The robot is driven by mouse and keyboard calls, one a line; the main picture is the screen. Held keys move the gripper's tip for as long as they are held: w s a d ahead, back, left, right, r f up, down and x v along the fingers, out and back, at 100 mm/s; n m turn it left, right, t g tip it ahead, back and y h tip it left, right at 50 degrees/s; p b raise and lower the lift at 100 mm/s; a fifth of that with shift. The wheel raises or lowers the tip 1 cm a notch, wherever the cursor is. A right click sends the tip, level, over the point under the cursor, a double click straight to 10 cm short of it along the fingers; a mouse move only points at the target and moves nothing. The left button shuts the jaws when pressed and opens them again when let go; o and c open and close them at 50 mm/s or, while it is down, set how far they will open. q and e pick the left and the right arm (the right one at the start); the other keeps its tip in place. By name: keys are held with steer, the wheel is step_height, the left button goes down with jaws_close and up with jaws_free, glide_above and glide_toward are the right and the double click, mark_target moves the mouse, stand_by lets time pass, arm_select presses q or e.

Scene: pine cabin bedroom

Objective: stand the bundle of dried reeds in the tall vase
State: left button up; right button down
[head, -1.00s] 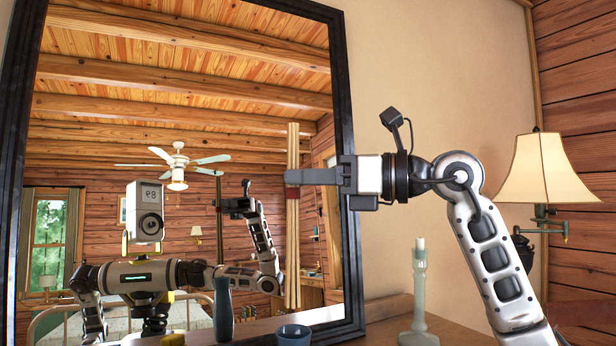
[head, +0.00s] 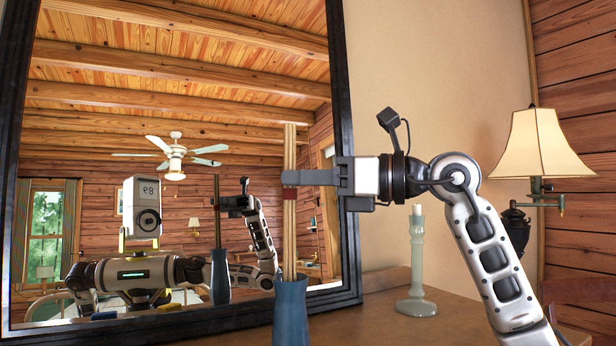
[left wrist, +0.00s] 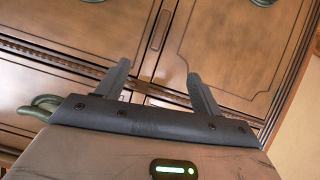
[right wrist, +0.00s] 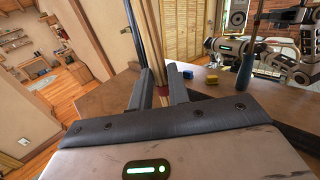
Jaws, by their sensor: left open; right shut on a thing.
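The bundle of dried reeds (head: 290,235) is a tall pale upright bunch with a red band. My right gripper (head: 300,186) is shut on it near the band; the right wrist view also shows the reeds (right wrist: 149,40) between the fingers (right wrist: 160,88). The blue-grey tall vase (head: 291,315) stands on the dresser directly below. The reeds' lower ends meet the vase's rim in the head view; I cannot tell how far inside they are. My left gripper (left wrist: 160,85) is open and empty in front of brown panelled doors, and is out of the head view.
A large dark-framed mirror (head: 346,200) leans behind the vase and reflects my body and the vase. A pale green candlestick (head: 416,265) stands to the right on the wooden dresser top (head: 380,322). A wall lamp (head: 541,160) is farther right. Small yellow (right wrist: 187,74) and blue (right wrist: 212,79) blocks show on the wood.

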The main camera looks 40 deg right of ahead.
steer(key=shift+f+b, duration=2.25)
steer(key=shift+f, duration=0.4)
arm_select(q)
step_height(320, 180, down, 9)
steer(key=w+d+g, duration=0.1)
steer(key=d, duration=0.1)
steer(key=shift+d+r+m+g+h, duration=0.2)
steer(key=shift+d+m+g+h, duration=0.1)
steer(key=shift+d+g+h, duration=0.1)
steer(key=shift+w, duration=0.15)
arm_select(e)
steer(key=c, duration=1.3)
jaws_free()
arm_select(q)
steer(key=shift+a, duration=0.1)
arm_select(e)
steer(key=shift+o, duration=0.2)
